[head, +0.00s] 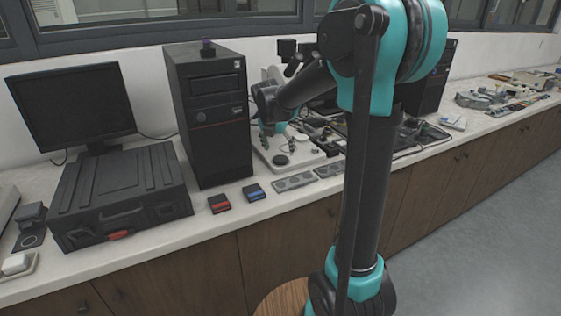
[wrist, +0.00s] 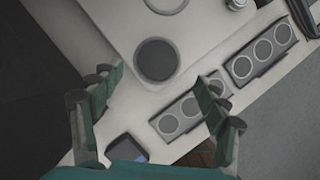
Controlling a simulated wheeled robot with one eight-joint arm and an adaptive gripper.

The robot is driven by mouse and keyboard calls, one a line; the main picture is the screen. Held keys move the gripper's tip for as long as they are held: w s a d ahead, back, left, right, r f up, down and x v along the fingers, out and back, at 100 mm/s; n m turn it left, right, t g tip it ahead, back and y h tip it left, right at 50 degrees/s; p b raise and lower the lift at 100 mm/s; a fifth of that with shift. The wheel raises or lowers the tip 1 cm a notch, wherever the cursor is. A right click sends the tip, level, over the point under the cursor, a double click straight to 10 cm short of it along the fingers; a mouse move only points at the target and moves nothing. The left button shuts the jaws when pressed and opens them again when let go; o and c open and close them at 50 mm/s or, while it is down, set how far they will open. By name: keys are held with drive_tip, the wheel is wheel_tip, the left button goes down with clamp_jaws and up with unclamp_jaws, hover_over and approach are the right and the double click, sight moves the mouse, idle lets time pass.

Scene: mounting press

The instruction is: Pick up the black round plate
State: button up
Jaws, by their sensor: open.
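The black round plate (wrist: 157,60) lies flat on a white base (wrist: 120,30) in the wrist view. In the head view it is a small dark disc (head: 281,160) near the front of the white base. My gripper (wrist: 156,84) is open, with one finger on each side of the wrist picture and nothing between the tips. The plate appears just beyond the fingertips, apart from them. In the head view my gripper (head: 279,142) hangs above the base behind the plate; its exact height is hard to tell.
Grey holders with round wells (wrist: 180,116) lie in front of the base. A blue-and-black box (head: 254,193) and a red-and-black box (head: 219,203) sit left of them. A tall black computer tower (head: 215,125) stands left of my gripper. My arm hides part of the counter.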

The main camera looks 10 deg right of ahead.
sight(281, 158)
drive_tip(key=x, duration=0.5)
drive_tip(key=shift+a, duration=0.15)
drive_tip(key=c, duration=1.3)
drive_tip(key=shift+o, duration=0.2)
